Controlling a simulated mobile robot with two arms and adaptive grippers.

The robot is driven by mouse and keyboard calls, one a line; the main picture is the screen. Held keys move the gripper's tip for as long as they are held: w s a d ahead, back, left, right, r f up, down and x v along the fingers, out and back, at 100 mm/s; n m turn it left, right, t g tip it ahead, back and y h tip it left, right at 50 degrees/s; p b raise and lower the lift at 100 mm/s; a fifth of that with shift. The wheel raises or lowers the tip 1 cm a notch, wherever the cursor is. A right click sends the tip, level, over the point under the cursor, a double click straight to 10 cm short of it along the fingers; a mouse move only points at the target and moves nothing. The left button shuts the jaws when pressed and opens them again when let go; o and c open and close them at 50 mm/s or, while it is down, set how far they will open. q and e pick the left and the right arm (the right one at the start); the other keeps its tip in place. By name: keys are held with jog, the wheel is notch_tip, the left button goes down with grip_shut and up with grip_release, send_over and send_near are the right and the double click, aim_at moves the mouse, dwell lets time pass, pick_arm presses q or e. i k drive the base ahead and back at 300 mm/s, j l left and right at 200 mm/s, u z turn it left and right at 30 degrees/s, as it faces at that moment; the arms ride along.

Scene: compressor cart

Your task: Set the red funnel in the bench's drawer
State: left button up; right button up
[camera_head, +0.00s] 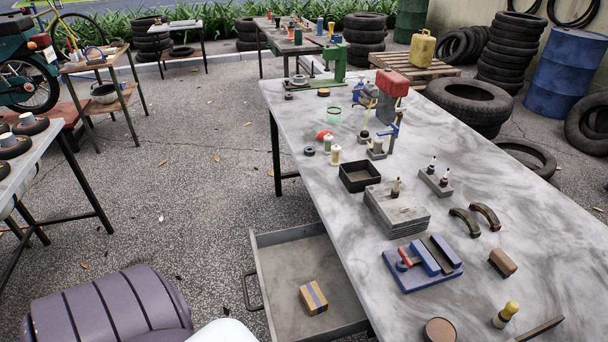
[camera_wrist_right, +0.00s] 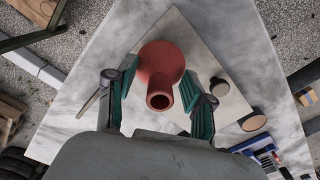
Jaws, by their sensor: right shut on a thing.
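The red funnel (camera_wrist_right: 163,58) shows in the right wrist view, with its narrow round spout towards the camera and its wide end away from it. My right gripper (camera_wrist_right: 158,88) is shut on it, with green-padded fingers on either side; the contact is partly hidden. A pale top with a square plate lies beyond the funnel. In the head view the bench's drawer (camera_head: 285,262) stands pulled out at the left side of the bench (camera_head: 350,205). My right gripper and this funnel do not show in the head view. My left gripper is in neither view.
A small cardboard box (camera_head: 313,297) lies in the drawer's near part; the drawer's far part is bare. On the bench are a black tray (camera_head: 359,176), grey plates (camera_head: 397,211), a blue fixture (camera_head: 422,264) and a yellow-knobbed tool (camera_head: 506,314).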

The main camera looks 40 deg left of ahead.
aim_at(298, 256)
jog(key=k+j+u, duration=0.1)
jog(key=j+u, duration=0.15)
jog(key=j, duration=0.25)
jog(key=k+j+u, duration=0.2)
jog(key=j, duration=0.3)
jog(key=i+j+u, duration=0.15)
jog(key=j, duration=0.25)
jog(key=i+j+u, duration=0.2)
jog(key=i+j, duration=0.05)
jog(key=j, duration=0.1)
